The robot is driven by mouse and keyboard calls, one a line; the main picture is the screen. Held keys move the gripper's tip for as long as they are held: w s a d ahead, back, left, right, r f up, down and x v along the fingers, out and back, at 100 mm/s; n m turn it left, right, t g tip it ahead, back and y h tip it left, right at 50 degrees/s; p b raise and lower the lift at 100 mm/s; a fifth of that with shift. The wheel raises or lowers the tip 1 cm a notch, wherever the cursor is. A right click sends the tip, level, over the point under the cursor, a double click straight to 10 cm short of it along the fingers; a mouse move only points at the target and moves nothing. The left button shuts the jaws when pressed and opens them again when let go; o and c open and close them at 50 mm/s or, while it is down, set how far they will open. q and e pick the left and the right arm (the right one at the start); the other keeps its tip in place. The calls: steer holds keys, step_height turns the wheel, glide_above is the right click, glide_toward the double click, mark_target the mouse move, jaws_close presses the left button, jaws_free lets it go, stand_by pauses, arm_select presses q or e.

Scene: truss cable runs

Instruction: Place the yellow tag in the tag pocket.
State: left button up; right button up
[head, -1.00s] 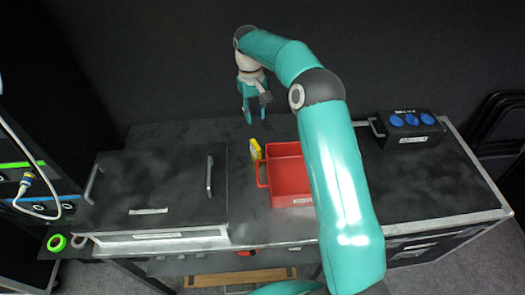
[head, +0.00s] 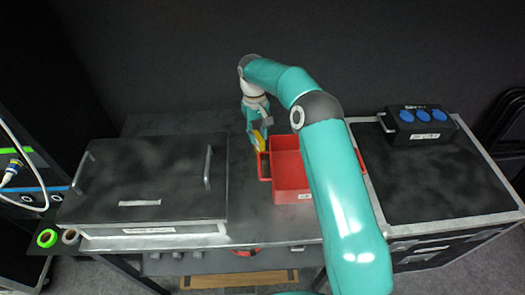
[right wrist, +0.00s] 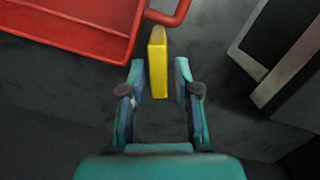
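The yellow tag (head: 263,146) stands upright on the dark table, just left of the red tray in the head view. In the right wrist view the yellow tag (right wrist: 158,62) shows as a narrow slab between the fingertips. My right gripper (head: 258,136) is low over the tag. In the right wrist view my right gripper (right wrist: 160,75) is open, with a visible gap between the tag and each finger. My left gripper is not in view. I cannot make out a tag pocket.
The red tray (head: 291,197) and its handle (right wrist: 168,14) are close to the tag. A black lidded case (head: 150,180) is to the left, with a metal handle (head: 208,167). A box with blue sockets (head: 418,122) sits on the right-hand case (head: 440,190).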

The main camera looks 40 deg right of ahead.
steer(key=shift+d+f, duration=0.1)
steer(key=shift+f, duration=0.05)
jaws_close()
stand_by(0.4)
steer(key=shift+r, duration=0.85)
step_height(320, 180, up, 18)
steer(key=p, duration=0.6)
steer(key=shift+r, duration=0.15)
